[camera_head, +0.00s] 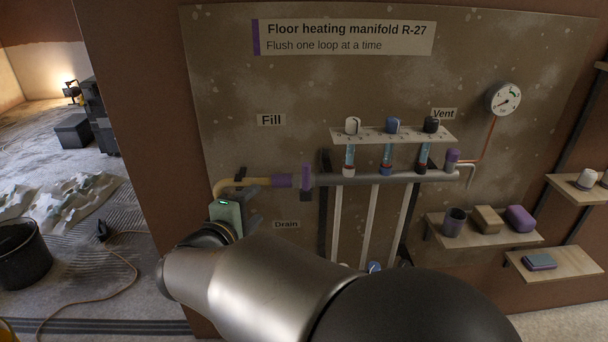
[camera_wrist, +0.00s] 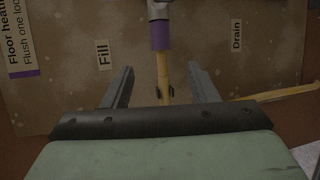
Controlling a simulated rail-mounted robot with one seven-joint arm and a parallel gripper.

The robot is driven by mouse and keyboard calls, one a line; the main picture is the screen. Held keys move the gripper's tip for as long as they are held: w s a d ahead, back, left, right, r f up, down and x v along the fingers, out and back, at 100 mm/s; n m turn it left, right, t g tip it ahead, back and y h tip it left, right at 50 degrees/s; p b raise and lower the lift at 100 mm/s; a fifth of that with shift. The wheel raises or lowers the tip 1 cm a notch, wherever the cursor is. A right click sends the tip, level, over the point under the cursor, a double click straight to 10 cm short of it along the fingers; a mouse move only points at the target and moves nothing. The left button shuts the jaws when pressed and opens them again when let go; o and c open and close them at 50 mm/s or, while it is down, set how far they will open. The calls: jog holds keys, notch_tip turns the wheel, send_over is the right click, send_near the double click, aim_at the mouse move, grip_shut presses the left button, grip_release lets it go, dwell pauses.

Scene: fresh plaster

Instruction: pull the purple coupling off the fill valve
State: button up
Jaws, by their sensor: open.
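The purple coupling (camera_head: 283,180) sits on the end of the yellow hose (camera_head: 235,183), against the fill valve (camera_head: 306,177) at the manifold's left end. In the wrist view the purple coupling (camera_wrist: 160,36) is at top centre, with the fill valve (camera_wrist: 158,10) above it and the yellow hose (camera_wrist: 164,72) below it. My gripper (camera_head: 262,200) is open, just left of and below the coupling in the head view. In the wrist view my gripper (camera_wrist: 160,67) has its fingers on either side of the hose line, with the coupling beyond their tips. Contact with the hose cannot be told.
The grey manifold pipe (camera_head: 385,178) runs right from the valve, with several capped flow tubes above. A purple cap (camera_head: 452,157) is at its right end. A shelf (camera_head: 487,240) holds a dark cup (camera_head: 454,222) and blocks. A gauge (camera_head: 503,98) hangs upper right.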

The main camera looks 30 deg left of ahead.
aim_at(278, 184)
jog(key=p+x, duration=0.1)
jog(key=x, duration=1.3)
jog(key=shift+f, duration=0.15)
